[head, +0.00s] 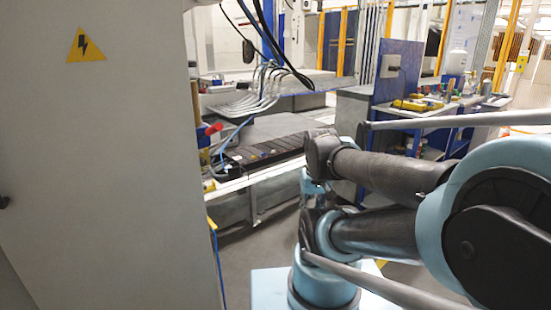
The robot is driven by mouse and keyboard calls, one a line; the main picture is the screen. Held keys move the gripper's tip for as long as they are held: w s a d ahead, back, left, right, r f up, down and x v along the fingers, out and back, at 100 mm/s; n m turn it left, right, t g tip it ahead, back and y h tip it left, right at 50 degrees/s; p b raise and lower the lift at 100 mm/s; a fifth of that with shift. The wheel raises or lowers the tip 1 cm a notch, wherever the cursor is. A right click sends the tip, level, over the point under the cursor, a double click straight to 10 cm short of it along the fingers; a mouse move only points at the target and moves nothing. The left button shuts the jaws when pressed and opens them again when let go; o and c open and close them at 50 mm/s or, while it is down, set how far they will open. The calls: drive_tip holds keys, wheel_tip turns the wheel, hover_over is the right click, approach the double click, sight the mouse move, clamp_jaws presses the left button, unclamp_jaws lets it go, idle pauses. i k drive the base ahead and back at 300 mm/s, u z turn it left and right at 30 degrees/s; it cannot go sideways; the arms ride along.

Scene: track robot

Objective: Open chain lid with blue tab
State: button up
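A dark segmented strip (265,151), which looks like a cable chain, runs along a light rail in the middle of the head view. It is some distance away. I cannot make out a separate lid or a blue tab on it. My teal and black arm fills the right side and the lower middle of the view, and hides part of the area to the right of the strip. My gripper does not show in this view, so its state and its place relative to the chain are hidden.
A tall grey cabinet (105,180) with a yellow warning triangle (87,44) blocks the left side. Grey cables (262,88) hang above the strip. A red item (214,128) is near its left end. A blue workbench (440,112) with tools stands at back right.

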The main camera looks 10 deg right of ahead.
sight(255, 150)
drive_tip(key=z, duration=0.5)
drive_tip(key=k, duration=1.05)
drive_tip(key=z, duration=0.45)
drive_tip(key=i, duration=2)
drive_tip(key=u, duration=1)
drive_tip(key=i, duration=0.75)
drive_tip(key=u, duration=0.45)
